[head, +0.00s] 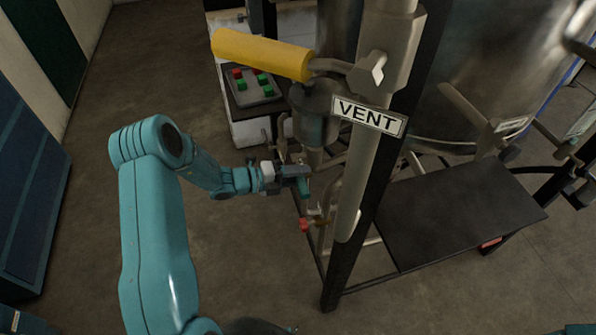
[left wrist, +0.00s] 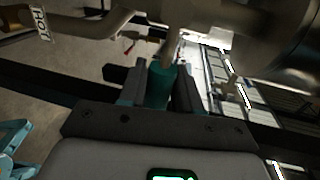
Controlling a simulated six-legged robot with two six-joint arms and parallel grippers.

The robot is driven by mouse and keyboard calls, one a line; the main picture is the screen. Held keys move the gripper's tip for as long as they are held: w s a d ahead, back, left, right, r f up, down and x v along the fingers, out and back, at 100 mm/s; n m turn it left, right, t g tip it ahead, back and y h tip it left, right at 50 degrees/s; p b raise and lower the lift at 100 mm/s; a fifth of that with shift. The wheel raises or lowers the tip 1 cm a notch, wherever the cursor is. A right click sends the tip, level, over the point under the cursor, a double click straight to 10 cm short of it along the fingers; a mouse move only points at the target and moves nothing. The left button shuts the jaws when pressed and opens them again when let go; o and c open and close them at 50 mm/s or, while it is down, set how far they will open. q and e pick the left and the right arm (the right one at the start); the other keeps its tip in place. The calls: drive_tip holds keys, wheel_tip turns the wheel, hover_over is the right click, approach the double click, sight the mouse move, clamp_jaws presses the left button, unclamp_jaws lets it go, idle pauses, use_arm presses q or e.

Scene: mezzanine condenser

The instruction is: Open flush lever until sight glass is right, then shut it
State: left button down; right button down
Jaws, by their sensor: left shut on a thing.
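My left gripper (head: 298,180) is shut on a green-teal lever grip (head: 304,188), among the pipes left of the grey post. In the left wrist view, the green grip (left wrist: 160,86) stands between my two dark fingers, with a metal stem beyond it. No label on this lever is readable, so I cannot confirm it is the flush lever. I cannot clearly make out a sight glass or its level. My right gripper is not in view.
A yellow cylindrical handle (head: 262,54) and a VENT sign (head: 368,116) are near the post. A small red-handled valve (head: 304,225) sits below my gripper. A button panel (head: 251,86) is behind. A black platform (head: 450,215) lies right; the left floor is open.

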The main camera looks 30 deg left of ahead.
use_arm(q)
drive_tip(key=shift+r+n, duration=0.15)
drive_tip(key=shift+n, duration=0.15)
drive_tip(key=c, duration=0.9)
unclamp_jaws()
drive_tip(key=b+v, duration=0.1)
drive_tip(key=v, duration=1.5)
drive_tip(key=shift+a+r+b, duration=0.15)
drive_tip(key=shift+a+b, duration=0.05)
drive_tip(key=shift+b, duration=0.1)
